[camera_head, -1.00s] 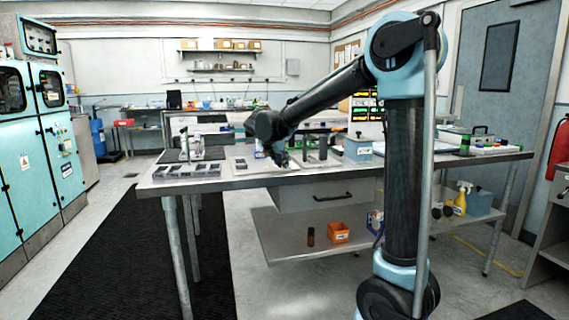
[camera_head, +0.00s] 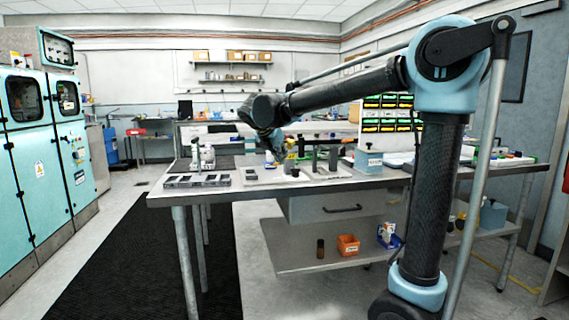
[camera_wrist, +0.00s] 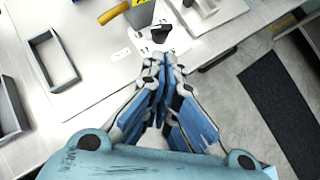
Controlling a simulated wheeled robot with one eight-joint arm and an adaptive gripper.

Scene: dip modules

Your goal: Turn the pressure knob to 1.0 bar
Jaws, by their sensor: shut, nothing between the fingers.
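The pressure knob (camera_wrist: 161,31) appears as a small black knob on a white marked dial plate, at the top middle of the wrist view. Its setting is too small to read. In the head view a small dark shape on the table, likely the knob (camera_head: 294,173), stands just right of my gripper. My gripper (camera_wrist: 160,60) is shut and empty, its blue-grey fingers together just below the knob in the wrist view. It looks apart from the knob. In the head view my gripper (camera_head: 278,155) hangs over the table (camera_head: 245,193).
A grey block with a yellow part (camera_wrist: 141,14) stands just behind the knob. Open grey frames (camera_wrist: 53,58) lie to the left. Dark upright posts (camera_head: 333,158) and a blue-grey box (camera_head: 368,161) stand to the right in the head view. The table's edge is close.

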